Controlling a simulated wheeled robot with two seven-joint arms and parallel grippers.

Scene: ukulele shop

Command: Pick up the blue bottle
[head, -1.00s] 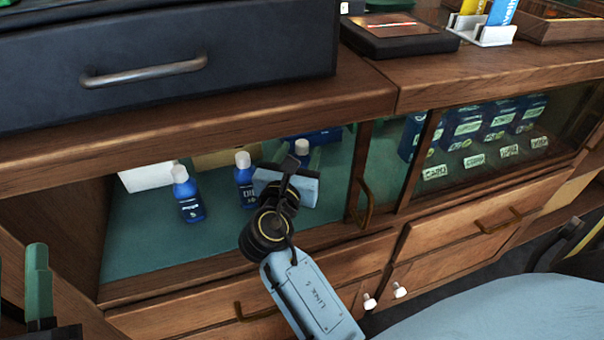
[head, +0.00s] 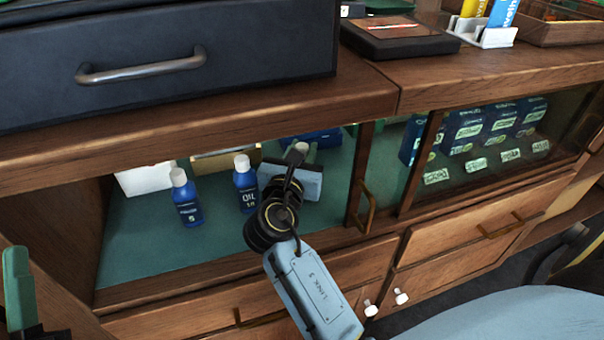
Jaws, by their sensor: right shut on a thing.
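Blue bottles with white caps stand on the green shelf floor of the open cabinet. One bottle (head: 187,203) is at the left and one (head: 245,188) is nearer the middle. A third white cap (head: 300,147) shows at my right gripper (head: 299,162), which is shut on that bottle. The gripper and wrist hide most of its body, so I cannot tell whether it touches the shelf. A green finger of my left gripper (head: 18,287) shows at the lower left edge; its other finger is out of view.
A white box (head: 145,179) and a tan box (head: 227,161) stand behind the bottles. The cabinet's wooden upper edge (head: 230,125) is above. A sliding door with a handle (head: 366,205) stands right of my gripper; blue boxes (head: 468,129) sit behind glass.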

